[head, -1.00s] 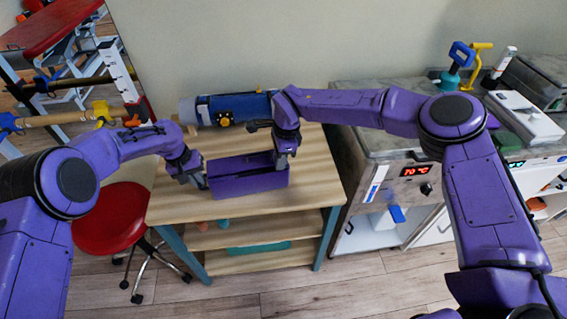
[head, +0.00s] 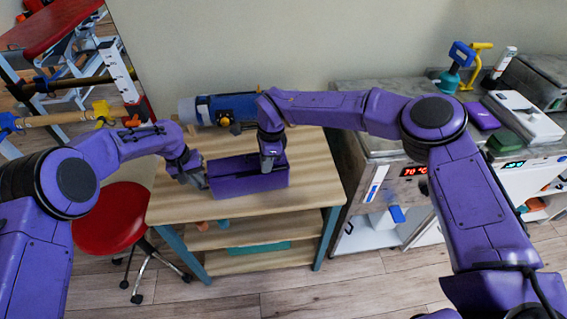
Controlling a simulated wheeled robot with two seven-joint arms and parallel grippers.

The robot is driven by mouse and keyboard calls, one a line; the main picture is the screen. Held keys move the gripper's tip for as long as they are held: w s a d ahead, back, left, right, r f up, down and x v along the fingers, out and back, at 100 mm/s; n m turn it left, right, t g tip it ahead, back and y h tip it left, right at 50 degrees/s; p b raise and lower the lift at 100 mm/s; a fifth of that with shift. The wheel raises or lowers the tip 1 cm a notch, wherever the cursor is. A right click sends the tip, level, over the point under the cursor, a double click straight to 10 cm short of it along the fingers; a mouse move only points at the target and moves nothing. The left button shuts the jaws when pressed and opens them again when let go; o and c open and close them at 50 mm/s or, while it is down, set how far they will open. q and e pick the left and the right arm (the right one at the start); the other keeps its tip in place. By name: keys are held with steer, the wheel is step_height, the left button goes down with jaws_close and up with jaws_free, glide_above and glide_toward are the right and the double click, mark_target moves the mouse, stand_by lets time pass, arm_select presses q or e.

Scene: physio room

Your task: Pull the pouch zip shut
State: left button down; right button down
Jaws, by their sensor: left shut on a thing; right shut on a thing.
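The purple pouch (head: 250,185) lies on the wooden table, long side toward me. My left gripper (head: 198,182) is at the pouch's left end and is shut on that end. My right gripper (head: 267,165) points down at the pouch's top, right of its middle. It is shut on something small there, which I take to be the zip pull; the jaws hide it. The zip's teeth are too small to make out.
A blue and grey roll (head: 228,108) lies along the table's (head: 310,180) back edge. A red stool (head: 112,217) stands at the left. A metal cabinet (head: 385,150) with a red 70 °C display stands close on the right. The table's front right is clear.

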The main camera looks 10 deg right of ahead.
arm_select(q)
steer(key=shift+d, duration=0.1)
arm_select(e)
steer(key=shift+a, duration=3.6)
steer(key=c, duration=1)
jaws_free()
steer(key=shift+a, duration=0.1)
steer(key=shift+c, duration=0.2)
step_height(320, 180, up, 8)
arm_select(q)
steer(key=c, duration=1.2)
jaws_free()
arm_select(e)
steer(key=shift+r, duration=0.1)
